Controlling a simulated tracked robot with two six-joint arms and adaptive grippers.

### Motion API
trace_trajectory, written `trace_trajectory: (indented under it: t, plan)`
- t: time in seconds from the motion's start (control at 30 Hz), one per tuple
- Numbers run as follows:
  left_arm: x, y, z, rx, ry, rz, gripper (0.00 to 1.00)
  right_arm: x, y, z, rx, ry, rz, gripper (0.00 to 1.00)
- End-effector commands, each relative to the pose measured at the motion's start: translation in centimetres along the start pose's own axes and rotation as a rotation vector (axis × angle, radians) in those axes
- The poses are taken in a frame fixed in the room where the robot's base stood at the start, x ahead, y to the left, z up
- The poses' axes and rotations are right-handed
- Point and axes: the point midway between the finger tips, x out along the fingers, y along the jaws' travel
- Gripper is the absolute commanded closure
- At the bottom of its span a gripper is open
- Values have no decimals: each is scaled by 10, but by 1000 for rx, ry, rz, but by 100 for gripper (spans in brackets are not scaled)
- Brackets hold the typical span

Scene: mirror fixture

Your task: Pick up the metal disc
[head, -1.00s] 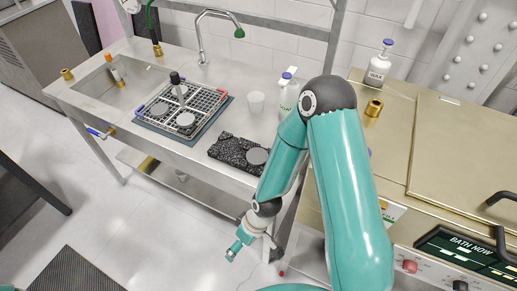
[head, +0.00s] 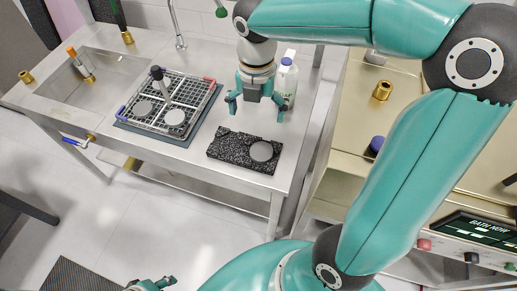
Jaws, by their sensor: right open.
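A grey metal disc (head: 261,151) lies flat on the right part of a speckled black block (head: 228,146) near the bench's front edge. Two more grey discs, a left one (head: 143,108) and a right one (head: 175,117), lie in the wire rack (head: 190,92). My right gripper (head: 256,109) points down with its fingers spread and empty. In the picture it is just above and behind the block, apart from the disc. Part of my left gripper (head: 156,284) shows at the bottom edge, too cut off to read its jaws.
A dark-handled tool (head: 158,78) stands in the rack. A white bottle with a blue cap (head: 288,74) stands close to my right gripper. A sink (head: 62,92) is at left, and a brass-coloured bath unit (head: 345,130) at right.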

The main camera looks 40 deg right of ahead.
Motion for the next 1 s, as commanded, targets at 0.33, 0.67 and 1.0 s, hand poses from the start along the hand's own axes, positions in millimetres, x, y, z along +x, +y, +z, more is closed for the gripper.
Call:
trace_trajectory:
  t: [0.33, 0.67, 1.0]
  plan:
    - [4, -1, 0, 0, 0, 0, 60, 66, -15, 1, 24, 6, -8, 3]
    - [6, -2, 0, 0, 0, 0, 60, 109, -15, 2, 27, 2, -3, 3]
    - [3, -1, 0, 0, 0, 0, 60, 144, -21, 7, 29, 5, -5, 3]
